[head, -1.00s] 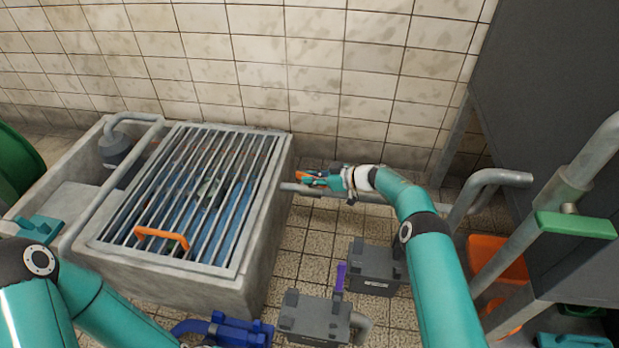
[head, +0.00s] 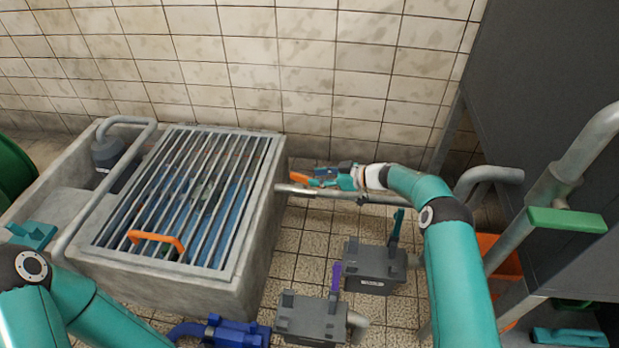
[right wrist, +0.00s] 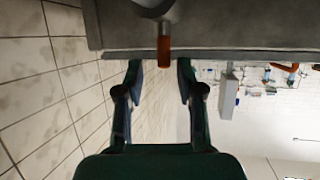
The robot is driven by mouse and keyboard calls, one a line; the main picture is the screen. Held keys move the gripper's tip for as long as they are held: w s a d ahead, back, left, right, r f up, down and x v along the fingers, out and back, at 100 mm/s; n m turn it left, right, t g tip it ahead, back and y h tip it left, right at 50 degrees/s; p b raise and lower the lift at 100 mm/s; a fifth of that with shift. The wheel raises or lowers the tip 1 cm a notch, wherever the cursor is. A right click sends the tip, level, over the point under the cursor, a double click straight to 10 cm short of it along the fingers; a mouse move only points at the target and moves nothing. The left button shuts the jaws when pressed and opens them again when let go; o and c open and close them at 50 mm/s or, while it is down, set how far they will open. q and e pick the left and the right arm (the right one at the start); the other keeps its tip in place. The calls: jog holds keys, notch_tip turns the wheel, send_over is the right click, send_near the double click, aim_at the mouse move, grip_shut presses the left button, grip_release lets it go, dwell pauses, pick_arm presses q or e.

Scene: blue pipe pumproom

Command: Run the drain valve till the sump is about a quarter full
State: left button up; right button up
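The sump is a concrete tank (head: 245,291) at left in the head view, under a barred grate (head: 178,195) with an orange handle (head: 157,240). Blue shows between the bars; I cannot read its level. A grey pipe runs from the tank's right side. An orange lever (head: 298,177) sits by its near end, and I take this for the drain valve. My right gripper (head: 322,178) is just right of the lever. In the right wrist view its fingers (right wrist: 160,76) are apart and empty, with an orange handle (right wrist: 164,48) ahead between them.
A dark cabinet (head: 560,90) and grey pipes with a green handle (head: 568,220) are at right. The tiled wall is behind.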

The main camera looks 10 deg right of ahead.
jog(key=shift+v, duration=1.35)
jog(key=shift+f, duration=0.1)
